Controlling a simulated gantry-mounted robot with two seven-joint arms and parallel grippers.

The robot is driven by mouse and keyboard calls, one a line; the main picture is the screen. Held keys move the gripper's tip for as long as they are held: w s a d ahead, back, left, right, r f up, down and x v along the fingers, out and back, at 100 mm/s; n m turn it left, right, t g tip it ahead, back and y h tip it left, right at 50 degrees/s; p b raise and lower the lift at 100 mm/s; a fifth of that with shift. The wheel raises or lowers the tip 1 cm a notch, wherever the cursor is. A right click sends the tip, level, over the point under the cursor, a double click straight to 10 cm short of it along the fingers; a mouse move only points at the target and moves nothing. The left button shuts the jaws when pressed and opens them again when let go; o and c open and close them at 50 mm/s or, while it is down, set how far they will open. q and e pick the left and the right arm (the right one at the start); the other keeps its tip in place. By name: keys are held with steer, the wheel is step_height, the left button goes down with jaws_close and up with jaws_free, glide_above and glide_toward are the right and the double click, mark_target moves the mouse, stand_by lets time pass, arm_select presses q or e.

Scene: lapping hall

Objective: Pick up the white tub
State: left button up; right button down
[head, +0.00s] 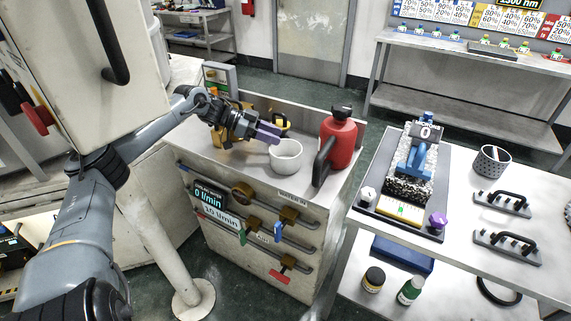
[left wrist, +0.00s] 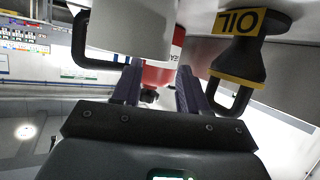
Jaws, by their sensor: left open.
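The white tub (head: 286,160) stands upright on the top of the grey cabinet, left of a red can (head: 340,140) with a black handle. In the left wrist view the tub (left wrist: 130,35) is large at the top, and the picture is upside down. My left gripper (head: 268,133) is open, with purple fingers pointing right, just behind and above the tub's rim in the head view. In the left wrist view its fingers (left wrist: 158,90) are apart with nothing held between them. My right gripper is not in view.
The red can also shows behind the tub in the left wrist view (left wrist: 160,75). The cabinet front (head: 250,255) has valves and pipes. A metal table (head: 465,262) on the right holds a machine and tools.

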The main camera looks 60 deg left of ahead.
mark_target(293, 143)
arm_select(q)
steer(key=shift+w+d+f+b, duration=0.4)
steer(key=shift+w+f+b, duration=0.2)
steer(key=shift+w+f, duration=0.1)
steer(key=shift+w+d+b, duration=0.4)
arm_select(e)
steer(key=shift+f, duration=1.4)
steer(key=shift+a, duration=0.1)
arm_select(q)
jaws_close()
